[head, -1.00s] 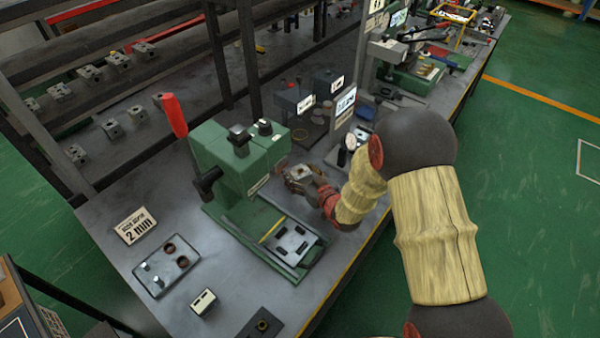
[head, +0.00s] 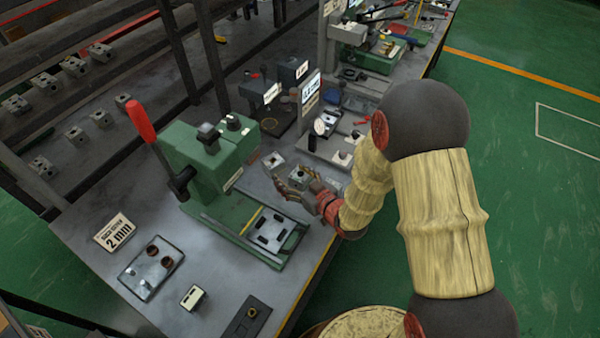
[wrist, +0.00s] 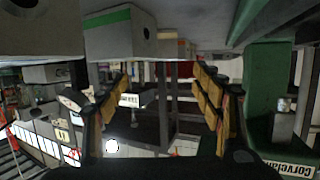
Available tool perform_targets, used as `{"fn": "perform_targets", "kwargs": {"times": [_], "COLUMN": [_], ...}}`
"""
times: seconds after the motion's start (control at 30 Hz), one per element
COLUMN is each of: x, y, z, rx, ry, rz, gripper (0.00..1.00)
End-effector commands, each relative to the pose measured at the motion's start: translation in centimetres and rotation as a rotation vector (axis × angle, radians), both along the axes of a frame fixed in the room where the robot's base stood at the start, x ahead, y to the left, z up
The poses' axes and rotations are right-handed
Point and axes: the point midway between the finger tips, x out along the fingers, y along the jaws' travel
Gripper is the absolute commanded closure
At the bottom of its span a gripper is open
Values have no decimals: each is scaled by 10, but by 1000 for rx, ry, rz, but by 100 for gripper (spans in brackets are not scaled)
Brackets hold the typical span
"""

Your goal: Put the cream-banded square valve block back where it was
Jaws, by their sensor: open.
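My gripper (head: 290,188) is open, low over the bench just right of the green press. Two small grey blocks stand by its fingers: a left one (head: 273,160) and a right one (head: 298,174). In the wrist view, which looks upside down, my open fingers (wrist: 165,85) have no block between them. A block with a green band (wrist: 122,36) and a plainer grey block (wrist: 42,30) show up close at upper left there. A pale block (head: 194,297) with a dark mark stands at the bench front. I cannot tell which block bears the cream band.
The green press (head: 212,150) with its red lever stands left of my gripper. A plate with two round holes (head: 150,270), a "2 mm" sign (head: 115,232) and a dark plate (head: 247,318) lie toward the front. Display stands (head: 309,95) rise behind.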

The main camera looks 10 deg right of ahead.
Motion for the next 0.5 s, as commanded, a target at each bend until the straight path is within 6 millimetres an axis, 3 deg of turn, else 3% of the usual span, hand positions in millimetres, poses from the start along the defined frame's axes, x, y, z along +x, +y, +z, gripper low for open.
{"fn": "perform_targets", "kwargs": {"times": [0.27, 0.37, 0.5], "x": [6, 15, 17], "y": [-9, -26, -63], "z": [12, 35, 81], "rx": [-32, -91, -189], "ry": [11, 39, 122], "rz": [-22, -70, -178], "gripper": [34, 34, 34]}}
